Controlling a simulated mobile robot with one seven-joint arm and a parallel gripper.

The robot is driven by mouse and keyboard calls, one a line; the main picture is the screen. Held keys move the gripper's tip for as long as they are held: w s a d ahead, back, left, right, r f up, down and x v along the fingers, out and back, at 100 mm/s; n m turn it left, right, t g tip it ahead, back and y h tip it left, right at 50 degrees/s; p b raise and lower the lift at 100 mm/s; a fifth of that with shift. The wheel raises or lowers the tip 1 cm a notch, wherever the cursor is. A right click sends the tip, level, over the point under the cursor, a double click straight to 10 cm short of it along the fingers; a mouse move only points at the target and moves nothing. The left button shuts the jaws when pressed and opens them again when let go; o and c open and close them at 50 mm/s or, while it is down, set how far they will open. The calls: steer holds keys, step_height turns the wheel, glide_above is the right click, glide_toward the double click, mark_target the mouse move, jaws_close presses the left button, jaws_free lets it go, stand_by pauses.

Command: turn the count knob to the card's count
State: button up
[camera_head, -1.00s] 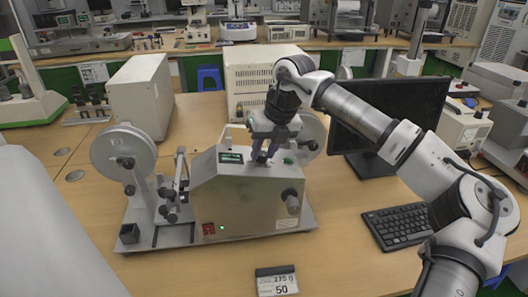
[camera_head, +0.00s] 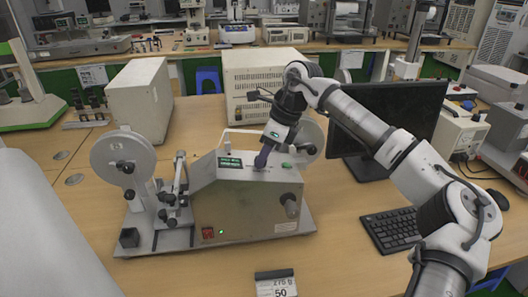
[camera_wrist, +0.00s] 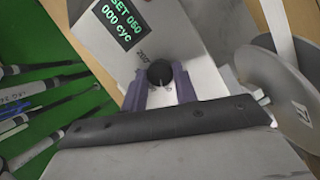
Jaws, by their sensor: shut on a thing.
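The grey tester (camera_head: 235,208) stands on the bench with a small display (camera_head: 230,162) on its sloped top. In the head view my gripper (camera_head: 262,158) comes down on the tester's top and hides the knob. The card (camera_head: 276,284) at the front of the bench reads 275 g and 50.
Round wheels stand at the tester's left (camera_head: 124,160) and right ends. A larger dark knob (camera_head: 290,203) is on its front face, with a red switch (camera_head: 208,233). A monitor (camera_head: 400,115) and keyboard (camera_head: 392,229) are on the right. The bench front is mostly clear.

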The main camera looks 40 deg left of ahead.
steer(key=shift+w+n, duration=0.1)
steer(key=shift+n, duration=1.1)
steer(key=o, duration=1)
steer(key=shift+c, duration=0.2)
steer(key=v, duration=1.3)
steer(key=shift+w+r+b, duration=0.3)
steer(key=shift+r+b, duration=0.05)
steer(key=shift+b, duration=0.1)
steer(key=shift+a, duration=0.1)
